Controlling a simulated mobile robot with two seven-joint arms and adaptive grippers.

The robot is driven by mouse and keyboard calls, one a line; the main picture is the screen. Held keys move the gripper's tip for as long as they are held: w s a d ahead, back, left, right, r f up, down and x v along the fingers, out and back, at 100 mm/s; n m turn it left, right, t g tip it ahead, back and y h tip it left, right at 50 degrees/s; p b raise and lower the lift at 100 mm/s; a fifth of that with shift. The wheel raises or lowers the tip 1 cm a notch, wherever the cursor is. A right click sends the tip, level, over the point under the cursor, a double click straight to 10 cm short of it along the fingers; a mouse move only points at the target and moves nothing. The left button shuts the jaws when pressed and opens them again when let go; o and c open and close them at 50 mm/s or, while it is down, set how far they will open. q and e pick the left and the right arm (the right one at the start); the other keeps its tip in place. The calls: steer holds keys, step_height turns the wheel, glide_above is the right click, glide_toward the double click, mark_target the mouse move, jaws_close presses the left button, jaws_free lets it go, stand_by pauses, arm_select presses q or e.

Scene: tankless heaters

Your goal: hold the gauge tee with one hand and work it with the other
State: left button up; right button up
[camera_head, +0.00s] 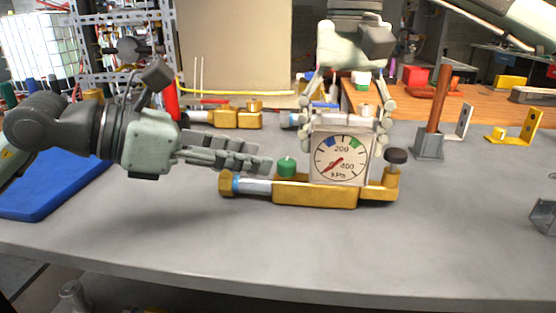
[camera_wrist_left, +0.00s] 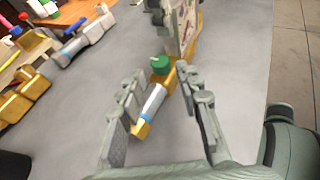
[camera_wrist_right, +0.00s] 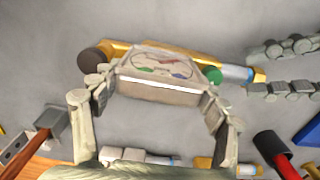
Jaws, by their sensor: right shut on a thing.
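The gauge tee (camera_head: 315,192) lies on the grey table, a yellow body with a square kPa gauge (camera_head: 340,160), a green knob (camera_head: 287,166), a dark knob (camera_head: 397,156) and a silver pipe with a blue band at its left end. My right gripper (camera_head: 347,125) comes from above and is shut on the gauge block; the right wrist view shows its fingers (camera_wrist_right: 160,92) on both sides. My left gripper (camera_head: 255,160) is open beside the green knob and the pipe end; in the left wrist view its fingers (camera_wrist_left: 165,100) stand apart with the pipe between and beyond them.
Another yellow fitting (camera_head: 232,118) lies behind on the table. A blue mat (camera_head: 50,190) is at the left. The front of the table is clear.

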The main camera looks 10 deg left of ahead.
mark_target(282, 162)
arm_select(q)
steer(key=x, duration=0.5)
steer(key=shift+w+d+f, duration=0.15)
steer(key=shift+w+d, duration=0.05)
steer(key=shift+c, duration=0.5)
jaws_close()
